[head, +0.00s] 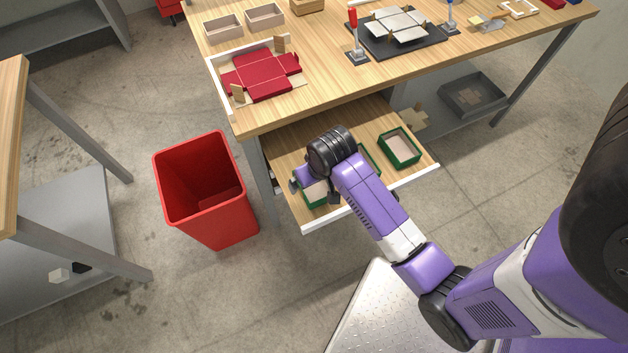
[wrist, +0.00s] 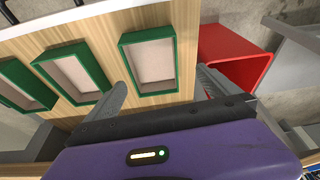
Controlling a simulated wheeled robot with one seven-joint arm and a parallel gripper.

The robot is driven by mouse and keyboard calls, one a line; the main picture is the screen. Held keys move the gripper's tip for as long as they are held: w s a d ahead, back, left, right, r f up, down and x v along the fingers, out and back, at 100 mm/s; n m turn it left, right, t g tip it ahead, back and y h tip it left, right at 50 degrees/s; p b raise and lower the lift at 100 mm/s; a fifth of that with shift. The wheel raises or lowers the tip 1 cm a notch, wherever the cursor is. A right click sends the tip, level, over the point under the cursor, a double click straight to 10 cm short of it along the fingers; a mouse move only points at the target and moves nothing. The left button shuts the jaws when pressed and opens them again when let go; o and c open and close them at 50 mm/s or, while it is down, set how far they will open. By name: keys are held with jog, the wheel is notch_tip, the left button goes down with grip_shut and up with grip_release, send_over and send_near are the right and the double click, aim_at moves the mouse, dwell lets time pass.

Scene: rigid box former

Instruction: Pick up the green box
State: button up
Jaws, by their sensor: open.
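Three open green boxes with pale insides lie in the pulled-out drawer (head: 287,152). In the wrist view, one green box (wrist: 150,60) is in the centre, and two more, a middle one (wrist: 72,72) and a left one (wrist: 25,85), lie to its left. In the head view, my gripper (head: 312,187) is over the drawer's front left, partly covering the nearest green box (head: 318,197). The far green box (head: 400,148) is clear, and the middle one is mostly hidden by my arm. In the wrist view, my gripper (wrist: 162,77) is open, its fingers framing the central box's near end. Contact cannot be told.
A red bin (head: 208,195) stands on the floor left of the drawer. The tabletop (head: 330,85) overhangs the drawer's back and holds a tray of red card (head: 262,75) and a black fixture (head: 395,35). Another table (head: 12,120) is at left.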

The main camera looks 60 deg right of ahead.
aim_at(314, 188)
jog(key=shift+m+g+y, duration=0.4)
jog(key=shift+g+y, duration=0.1)
jog(key=shift+g, duration=0.4)
jog(key=shift+w+d+f+p, duration=0.1)
jog(key=shift+d+f+p, duration=0.15)
jog(key=shift+f, duration=0.7)
jog(key=shift+w+d+f+p, duration=0.1)
jog(key=shift+d+f+p, duration=0.15)
jog(key=shift+f, duration=0.65)
jog(key=shift+w+d+f+p, duration=0.1)
jog(key=shift+d+f+p, duration=0.15)
jog(key=shift+f, duration=0.7)
jog(key=c, duration=1.4)
jog(key=shift+r, duration=0.1)
notch_tip(314, 188, up, 20)
jog(key=p, duration=0.2)
